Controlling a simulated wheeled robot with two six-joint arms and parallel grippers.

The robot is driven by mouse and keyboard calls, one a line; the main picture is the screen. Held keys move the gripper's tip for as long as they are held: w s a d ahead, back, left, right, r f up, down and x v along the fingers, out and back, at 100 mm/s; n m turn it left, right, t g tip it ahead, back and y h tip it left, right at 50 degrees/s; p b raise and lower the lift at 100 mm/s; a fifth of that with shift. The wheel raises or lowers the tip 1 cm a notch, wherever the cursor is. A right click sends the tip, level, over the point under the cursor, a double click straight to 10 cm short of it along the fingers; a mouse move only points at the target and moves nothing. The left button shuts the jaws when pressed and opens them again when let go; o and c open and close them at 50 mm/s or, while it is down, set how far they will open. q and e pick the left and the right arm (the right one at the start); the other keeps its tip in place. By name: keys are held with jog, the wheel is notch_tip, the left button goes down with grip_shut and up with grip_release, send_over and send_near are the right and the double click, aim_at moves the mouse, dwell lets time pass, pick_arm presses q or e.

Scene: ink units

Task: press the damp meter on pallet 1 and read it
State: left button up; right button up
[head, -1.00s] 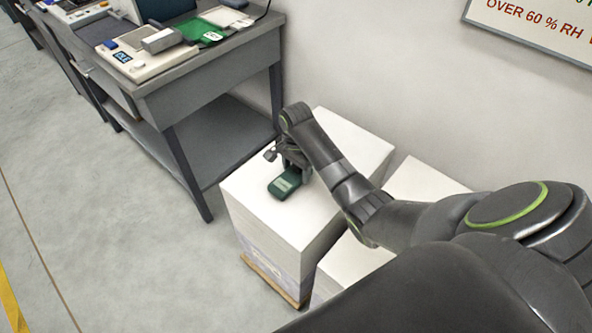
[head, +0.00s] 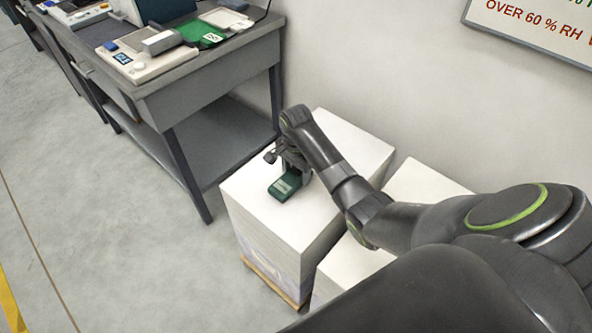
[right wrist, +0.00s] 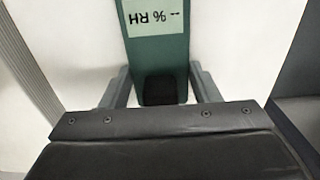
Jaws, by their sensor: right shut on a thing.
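The damp meter (head: 285,186) is a green handheld unit on top of a tall white paper stack, the nearer pallet (head: 262,208) beside the bench. My right gripper (head: 291,169) reaches it from above and is shut on its body. In the right wrist view, the meter (right wrist: 160,60) lies between the two fingers (right wrist: 159,92). Its display (right wrist: 157,15) reads "-- % RH", upside down in that view. A dark block shows at the meter's near end. My left gripper is not in view.
A second white stack (head: 425,184) stands just right of the first, with a narrow gap between. A grey workbench (head: 215,70) with instruments and a green item stands at the upper left. A wall sign (head: 540,25) mentions 60 % RH. Floor at left is clear.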

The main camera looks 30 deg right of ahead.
jog(key=shift+f, duration=0.3)
jog(key=shift+s+f+p, duration=0.1)
jog(key=shift+f+p, duration=0.05)
jog(key=shift+p, duration=0.3)
dwell(2.5)
jog(key=shift+r+p, duration=0.4)
jog(key=shift+p, duration=0.05)
jog(key=shift+r+p, duration=0.6)
jog(key=shift+p, duration=0.25)
jog(key=shift+r+p, duration=0.9)
jog(key=shift+p, duration=0.1)
notch_tip(320, 180, up, 4)
jog(key=p, duration=0.4)
jog(key=shift+f+p, duration=0.2)
jog(key=shift+p, duration=0.2)
jog(key=shift+f, duration=0.1)
